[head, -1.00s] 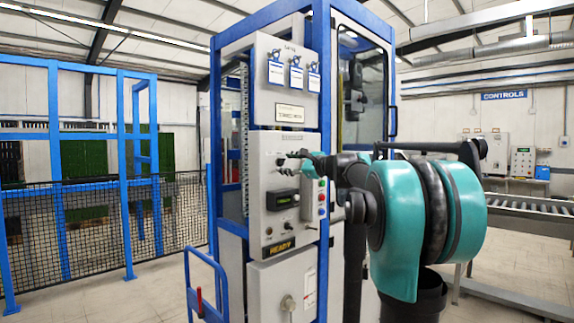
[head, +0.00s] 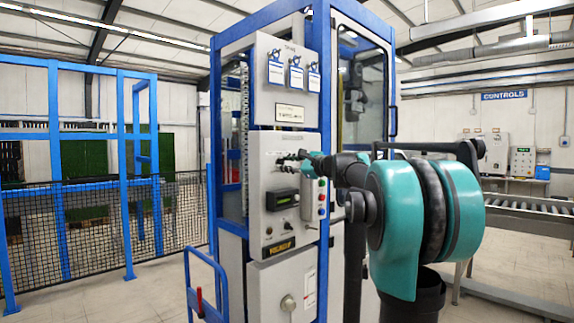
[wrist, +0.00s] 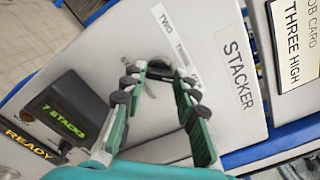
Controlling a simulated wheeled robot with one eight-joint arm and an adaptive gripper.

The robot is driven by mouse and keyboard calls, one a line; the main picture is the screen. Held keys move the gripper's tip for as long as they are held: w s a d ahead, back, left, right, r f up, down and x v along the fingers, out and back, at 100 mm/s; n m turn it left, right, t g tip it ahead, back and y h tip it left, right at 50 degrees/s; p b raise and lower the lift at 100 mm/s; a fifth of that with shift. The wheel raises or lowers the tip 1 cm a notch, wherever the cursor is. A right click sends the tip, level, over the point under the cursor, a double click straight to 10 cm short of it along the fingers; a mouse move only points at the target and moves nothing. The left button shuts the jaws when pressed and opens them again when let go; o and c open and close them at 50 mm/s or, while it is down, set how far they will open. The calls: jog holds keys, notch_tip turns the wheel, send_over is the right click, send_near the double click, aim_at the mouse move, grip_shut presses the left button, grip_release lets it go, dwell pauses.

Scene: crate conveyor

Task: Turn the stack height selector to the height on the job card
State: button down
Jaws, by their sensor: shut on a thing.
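The stacker panel (wrist: 210,110) carries the stack height selector (wrist: 159,68), a small dark knob mostly hidden between my fingers. My gripper (wrist: 158,80) is shut on the selector, one finger on each side of it. Where the selector points cannot be made out. The job card (wrist: 300,45) at the upper right reads THREE HIGH. In the head view my gripper (head: 300,157) reaches the panel from the right, and the job card (head: 290,113) is above it.
A black display box (wrist: 68,108) reading 7 STACKS stands out from the panel close to my left finger. A READY sign (wrist: 31,143) is below it. Coloured buttons (head: 322,197) sit on the cabinet's side, and a blue rail (head: 206,280) stands in front.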

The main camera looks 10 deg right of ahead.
jog(key=n, duration=0.4)
jog(key=shift+n, duration=2.2)
jog(key=c, duration=1.2)
grip_release()
jog(key=shift+o, duration=0.2)
jog(key=v, duration=1.2)
jog(key=shift+f, duration=0.1)
